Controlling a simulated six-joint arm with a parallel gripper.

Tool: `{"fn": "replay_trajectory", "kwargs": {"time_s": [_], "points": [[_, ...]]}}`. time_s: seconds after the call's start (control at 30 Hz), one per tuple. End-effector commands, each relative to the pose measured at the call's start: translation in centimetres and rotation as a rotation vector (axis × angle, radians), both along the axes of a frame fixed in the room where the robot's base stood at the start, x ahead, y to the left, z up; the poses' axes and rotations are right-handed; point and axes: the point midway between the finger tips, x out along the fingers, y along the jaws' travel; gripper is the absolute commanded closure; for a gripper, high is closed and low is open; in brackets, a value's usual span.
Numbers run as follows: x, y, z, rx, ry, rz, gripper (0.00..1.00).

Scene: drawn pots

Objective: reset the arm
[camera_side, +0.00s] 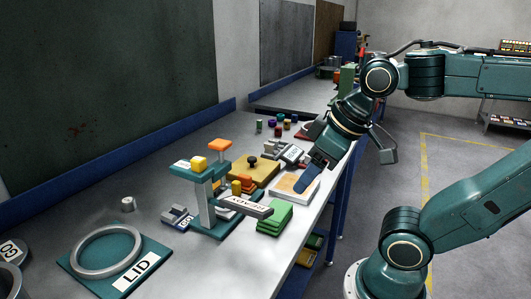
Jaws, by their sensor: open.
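My teal gripper (311,172) hangs at the end of my arm, over the front edge of the bench right of centre. It points down and to the left, with a blue tip close above a flat orange and white item (297,184). It is open, and I see nothing held in it. I cannot tell whether the tip touches that item. The far side of the gripper is hidden.
Green stacked plates (274,219) lie near the bench's front edge. A wooden block with a black knob (252,163) sits behind. A teal plate marked "LID" (140,272) carries a grey ring (107,250) at front left. Several small coloured cylinders stand farther back.

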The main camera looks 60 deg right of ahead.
Motion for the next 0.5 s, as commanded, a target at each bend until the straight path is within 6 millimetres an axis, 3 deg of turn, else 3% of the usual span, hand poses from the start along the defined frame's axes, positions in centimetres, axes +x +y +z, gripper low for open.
{"fn": "replay_trajectory", "kwargs": {"time_s": [0.5], "points": [[-0.72,0.21,-0.44,0.028,-0.014,-0.042,0.39]]}}
